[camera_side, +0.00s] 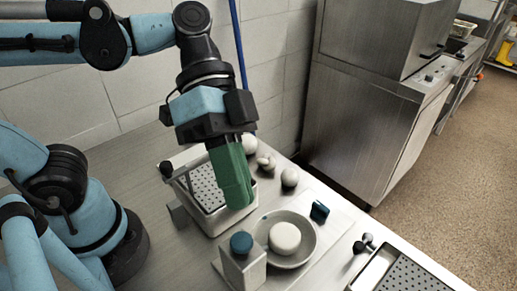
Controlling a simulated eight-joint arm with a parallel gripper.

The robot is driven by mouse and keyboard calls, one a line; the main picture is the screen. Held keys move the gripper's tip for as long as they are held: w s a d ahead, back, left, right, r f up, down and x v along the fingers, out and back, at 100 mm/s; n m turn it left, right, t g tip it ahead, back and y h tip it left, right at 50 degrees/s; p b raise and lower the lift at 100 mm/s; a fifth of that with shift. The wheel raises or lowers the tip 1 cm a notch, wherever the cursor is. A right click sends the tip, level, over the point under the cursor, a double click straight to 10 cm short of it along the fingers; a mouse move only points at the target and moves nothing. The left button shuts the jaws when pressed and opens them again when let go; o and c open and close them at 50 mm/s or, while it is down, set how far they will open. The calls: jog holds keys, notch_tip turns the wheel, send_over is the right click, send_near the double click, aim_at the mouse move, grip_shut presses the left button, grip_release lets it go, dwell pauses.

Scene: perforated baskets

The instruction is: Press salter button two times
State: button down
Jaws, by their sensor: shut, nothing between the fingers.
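The salter appears to be the white box (245,271) at the front of the table, with a round dark teal button (241,243) on its top. My gripper (239,203) has green fingers that are shut with nothing between them. It points down over the right part of a perforated basket (178,187), above and behind the salter, apart from the button. A grey bowl (304,259) with a round white piece (285,238) in it stands just right of the salter. The salter's lower end is cut off by the picture's edge.
Several whitish round items (290,177) lie behind the bowl. A small dark teal block (319,211) lies right of the bowl. A second perforated basket (358,284) is at the lower right, with a dark-knobbed handle (366,243) beside it.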

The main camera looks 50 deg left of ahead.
aim_at(240, 234)
jog(key=shift+f, duration=3.15)
jog(key=shift+f, duration=0.1)
jog(key=shift+f, duration=0.3)
jog(key=shift+f, duration=0.6)
dwell(0.5)
jog(key=shift+r, duration=1.05)
jog(key=shift+r, duration=2.5)
